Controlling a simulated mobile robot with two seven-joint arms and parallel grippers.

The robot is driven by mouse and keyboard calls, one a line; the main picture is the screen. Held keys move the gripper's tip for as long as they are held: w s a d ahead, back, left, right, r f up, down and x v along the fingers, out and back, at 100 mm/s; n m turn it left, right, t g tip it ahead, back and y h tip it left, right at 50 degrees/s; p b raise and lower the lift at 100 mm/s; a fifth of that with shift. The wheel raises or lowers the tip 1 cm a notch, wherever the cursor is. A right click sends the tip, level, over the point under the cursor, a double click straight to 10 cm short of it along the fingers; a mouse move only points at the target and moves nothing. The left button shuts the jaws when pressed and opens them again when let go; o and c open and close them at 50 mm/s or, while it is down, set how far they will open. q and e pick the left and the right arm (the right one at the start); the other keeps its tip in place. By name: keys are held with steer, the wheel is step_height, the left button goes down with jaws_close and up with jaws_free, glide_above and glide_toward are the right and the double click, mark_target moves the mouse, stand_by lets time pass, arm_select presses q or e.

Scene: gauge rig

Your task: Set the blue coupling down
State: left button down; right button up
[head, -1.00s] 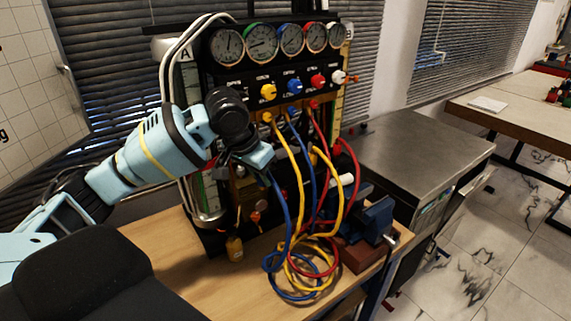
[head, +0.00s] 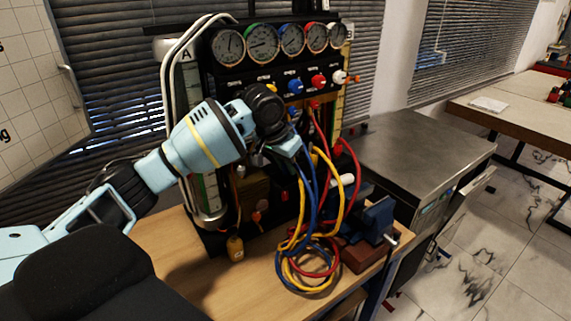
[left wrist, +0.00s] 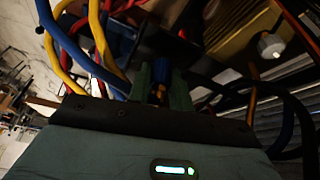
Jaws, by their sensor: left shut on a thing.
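My left gripper (head: 290,147) is in front of the gauge panel, at the upper end of the hanging hoses. In the left wrist view its two fingers (left wrist: 161,82) are shut on the blue coupling (left wrist: 161,67), which has a brass-coloured end. The coupling is hidden behind the gripper in the head view. The blue hose (head: 311,195) hangs below the gripper down to the coil on the bench. My right gripper is in neither view.
The gauge panel (head: 285,73) has several dials and coloured knobs. Yellow and red hoses (head: 340,190) hang close to the gripper. A blue vise (head: 375,218) stands at the right of the wooden bench (head: 190,255). The bench's front left is clear.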

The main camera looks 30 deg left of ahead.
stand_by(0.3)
arm_select(q)
steer(key=c, duration=1.3)
jaws_free()
steer(key=shift+s+f, duration=0.1)
steer(key=shift+f, duration=0.05)
steer(key=shift+o, duration=0.2)
steer(key=shift+a+r, duration=0.1)
steer(key=shift+r, duration=0.4)
steer(key=v, duration=0.4)
steer(key=shift+s+r, duration=0.2)
steer(key=shift+r, duration=0.1)
steer(key=s+a, duration=0.1)
steer(key=s, duration=1.1)
steer(key=shift+a+f, duration=0.2)
steer(key=shift+a, duration=0.05)
